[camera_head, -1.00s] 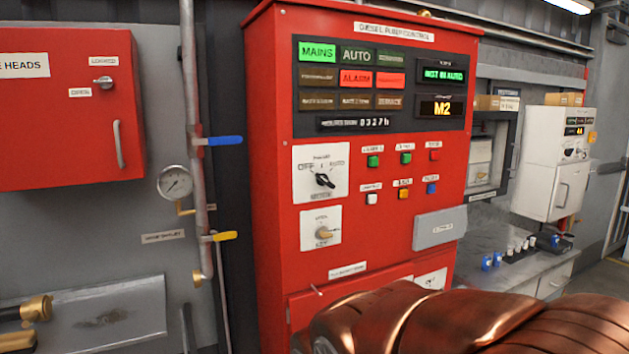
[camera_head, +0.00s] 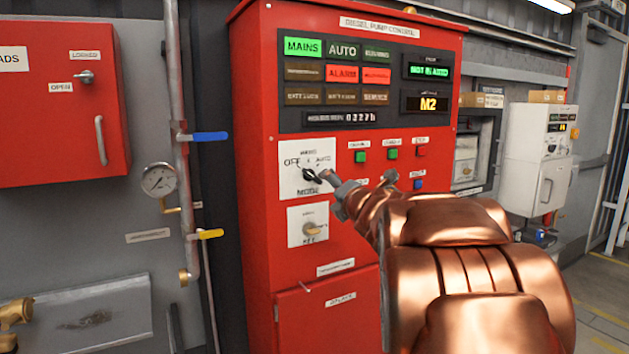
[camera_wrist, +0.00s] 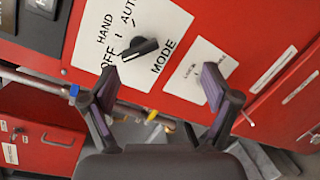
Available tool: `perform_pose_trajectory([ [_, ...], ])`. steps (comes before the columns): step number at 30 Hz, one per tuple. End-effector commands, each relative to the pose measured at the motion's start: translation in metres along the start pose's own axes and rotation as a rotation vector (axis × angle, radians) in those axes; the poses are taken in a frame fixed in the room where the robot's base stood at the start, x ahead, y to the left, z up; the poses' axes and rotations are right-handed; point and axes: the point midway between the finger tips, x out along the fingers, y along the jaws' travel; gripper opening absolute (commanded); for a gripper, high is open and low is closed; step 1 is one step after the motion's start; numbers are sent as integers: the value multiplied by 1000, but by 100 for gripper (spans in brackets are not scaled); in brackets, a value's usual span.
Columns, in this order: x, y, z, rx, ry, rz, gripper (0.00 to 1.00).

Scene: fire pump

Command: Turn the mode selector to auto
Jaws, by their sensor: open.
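The mode selector is a black knob (camera_head: 309,176) on a white plate on the red pump control cabinet (camera_head: 250,200). The plate is marked OFF, HAND and AUTO. In the wrist view the knob (camera_wrist: 139,48) has one end towards the OFF mark. My gripper (camera_head: 335,182) is just in front of the plate, close to the knob's right side. In the wrist view its two dark fingers (camera_wrist: 158,80) are spread apart with nothing between them. The knob shows beyond them, nearer the left finger. I cannot tell whether a finger touches it.
A key switch (camera_head: 311,229) sits on its own plate below the selector. Push buttons (camera_head: 392,153) are to its right, partly behind my arm. The display (camera_head: 428,71) seems to read NOT IN AUTO, and a red ALARM lamp (camera_head: 340,73) is lit. Pipes with a blue-handled valve (camera_head: 208,137) stand left.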

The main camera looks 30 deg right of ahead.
Motion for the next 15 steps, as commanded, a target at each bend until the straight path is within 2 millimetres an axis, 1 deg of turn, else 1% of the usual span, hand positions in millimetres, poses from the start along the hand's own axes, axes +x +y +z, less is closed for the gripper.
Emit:
perform_pose_trajectory([
  [1,3,2,3,-67,17,36,87],
  [3,5,9,2,-157,47,85,87],
  [6,6,14,1,-245,76,134,87],
  [11,8,17,-1,-303,97,167,87],
  [15,18,21,-4,-306,101,171,87],
])
